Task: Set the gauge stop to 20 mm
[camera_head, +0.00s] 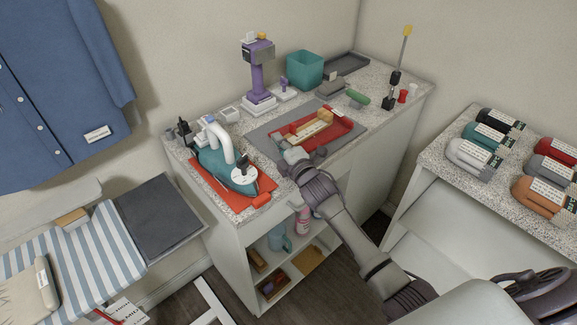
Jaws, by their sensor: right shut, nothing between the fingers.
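A red tray-like fixture (338,127) sits on a dark grey mat (262,138) on the speckled counter. A pale wooden bar (308,131) lies in or on the fixture, with a small light piece near its far end. I cannot tell for sure which part is the gauge stop, and no millimetre marks are readable. My right gripper (291,155) is shut and empty at the near left edge of the fixture. It hides part of the fixture's near side, and I cannot tell whether it touches. My left gripper is not in view.
A teal iron-like tool (228,170) on a red mat stands left of my right gripper. A purple press (258,78), a teal bin (304,69) and a green-handled tool (357,97) stand behind. Several labelled rolls (476,158) lie on the right counter.

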